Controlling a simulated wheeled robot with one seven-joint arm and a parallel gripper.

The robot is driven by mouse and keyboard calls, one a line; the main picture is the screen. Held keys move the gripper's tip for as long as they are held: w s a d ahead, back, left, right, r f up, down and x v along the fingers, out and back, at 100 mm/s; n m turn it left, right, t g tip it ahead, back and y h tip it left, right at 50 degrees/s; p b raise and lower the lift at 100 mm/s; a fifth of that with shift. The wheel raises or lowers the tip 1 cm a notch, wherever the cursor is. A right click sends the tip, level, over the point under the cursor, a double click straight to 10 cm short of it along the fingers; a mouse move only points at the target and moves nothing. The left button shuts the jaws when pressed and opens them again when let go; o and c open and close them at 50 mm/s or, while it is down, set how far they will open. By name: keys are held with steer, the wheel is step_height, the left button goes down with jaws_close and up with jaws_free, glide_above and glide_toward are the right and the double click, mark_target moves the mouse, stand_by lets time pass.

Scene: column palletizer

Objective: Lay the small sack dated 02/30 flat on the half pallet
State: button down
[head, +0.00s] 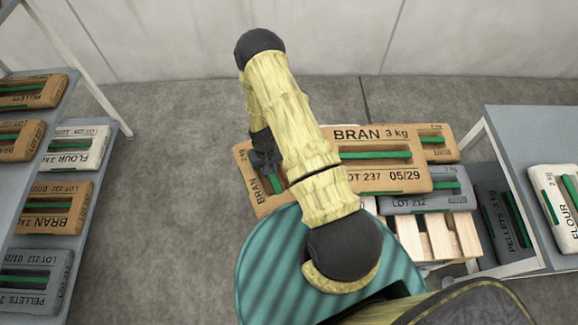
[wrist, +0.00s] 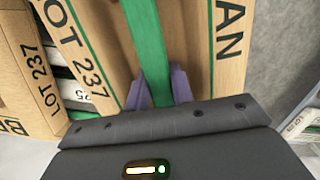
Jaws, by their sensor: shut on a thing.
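My gripper (wrist: 159,92) is shut on the green strap of a brown BRAN sack (wrist: 105,35), marked LOT 237, in the wrist view. In the head view this held sack (head: 249,178) hangs tilted left of the stack, partly hidden by my arm. Its date is not readable. The half pallet (head: 440,238) shows light wooden slats at the lower right, its left part hidden by my arm. A brown BRAN sack dated 05/29 (head: 400,178) tops the stack there. A grey LOT 212 sack (head: 430,201) and another brown sack (head: 440,133) show with it. I read no 02/30.
A shelf rack (head: 100,107) at the left holds several brown, grey and white sacks. A grey table (head: 530,125) at the right bears a white FLOUR sack (head: 556,215); a dark PELLETS sack (head: 503,222) stands below. Bare floor (head: 170,190) lies between rack and stack.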

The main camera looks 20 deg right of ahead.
steer(key=shift+w+d+b, duration=0.25)
steer(key=shift+w+b, duration=0.25)
steer(key=shift+b, duration=0.05)
steer(key=shift+m, duration=0.8)
steer(key=w+d+r+b, duration=0.2)
steer(key=b, duration=0.3)
steer(key=shift+w+d+r+b, duration=0.25)
steer(key=shift+d+b, duration=0.05)
steer(key=shift+d, duration=0.1)
steer(key=d+b, duration=0.1)
steer(key=r+b, duration=0.1)
steer(key=b, duration=0.1)
steer(key=shift+w+d+r+m, duration=0.3)
steer(key=shift+w+d, duration=0.05)
steer(key=shift+d+r+b, duration=0.55)
steer(key=shift+b, duration=0.65)
steer(key=d+r+m+b, duration=0.1)
steer(key=b, duration=0.2)
steer(key=shift+s+d+r, duration=0.1)
steer(key=shift+d+r, duration=0.15)
steer(key=shift+r, duration=0.05)
steer(key=b, duration=0.1)
steer(key=d+r+b, duration=0.1)
steer(key=b, duration=0.1)
steer(key=shift+s+d+r+m, duration=0.1)
steer(key=shift+s+r+m, duration=0.2)
steer(key=shift+m, duration=0.1)
steer(key=shift+s+d+r+y, duration=0.2)
steer(key=shift+r+y, duration=0.1)
steer(key=shift+r, duration=0.15)
